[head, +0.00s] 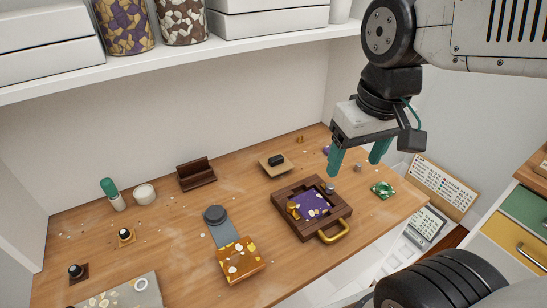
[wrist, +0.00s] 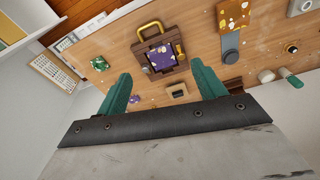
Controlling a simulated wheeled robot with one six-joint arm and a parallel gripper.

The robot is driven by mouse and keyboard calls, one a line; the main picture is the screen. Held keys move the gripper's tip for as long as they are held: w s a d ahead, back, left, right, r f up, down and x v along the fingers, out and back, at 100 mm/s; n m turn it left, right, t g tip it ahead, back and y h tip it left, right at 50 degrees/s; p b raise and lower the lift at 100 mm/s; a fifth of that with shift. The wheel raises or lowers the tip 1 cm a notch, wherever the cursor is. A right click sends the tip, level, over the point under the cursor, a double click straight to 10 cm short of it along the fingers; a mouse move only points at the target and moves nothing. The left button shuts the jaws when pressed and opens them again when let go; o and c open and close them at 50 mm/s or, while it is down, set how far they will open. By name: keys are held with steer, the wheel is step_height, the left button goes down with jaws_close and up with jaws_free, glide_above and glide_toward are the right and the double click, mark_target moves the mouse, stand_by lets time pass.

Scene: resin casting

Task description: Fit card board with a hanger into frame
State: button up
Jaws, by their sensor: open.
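The dark brown wooden frame (head: 297,187) lies on the table with a brass handle at its front. A purple piece with gold and pale flecks (head: 310,204) sits inside its opening. The frame also shows in the wrist view (wrist: 138,56). A small tan board with a black block on top (head: 275,163), probably the card board with its hanger, lies behind the frame; it also shows in the wrist view (wrist: 177,91). My gripper (head: 356,164) is open and empty, above the table at the back right, apart from both. Its green fingers show in the wrist view (wrist: 160,73).
An amber flecked block (head: 240,260) with a grey strip lies left of the frame. A green faceted piece (head: 383,189) lies to its right. A brown stand (head: 196,174), white cup (head: 145,194) and green-capped bottle (head: 111,193) stand further left. A shelf (head: 200,57) overhangs the back.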

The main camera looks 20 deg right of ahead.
steer(key=w+f, duration=0.3)
steer(key=w, duration=1)
steer(key=n+t, duration=0.1)
steer(key=n, duration=0.1)
glide_toward(277, 158)
steer(key=shift+t, duration=0.3)
steer(key=x, duration=0.9)
steer(key=shift+s, duration=0.15)
steer(key=shift+c, duration=0.3)
steer(key=c, duration=1)
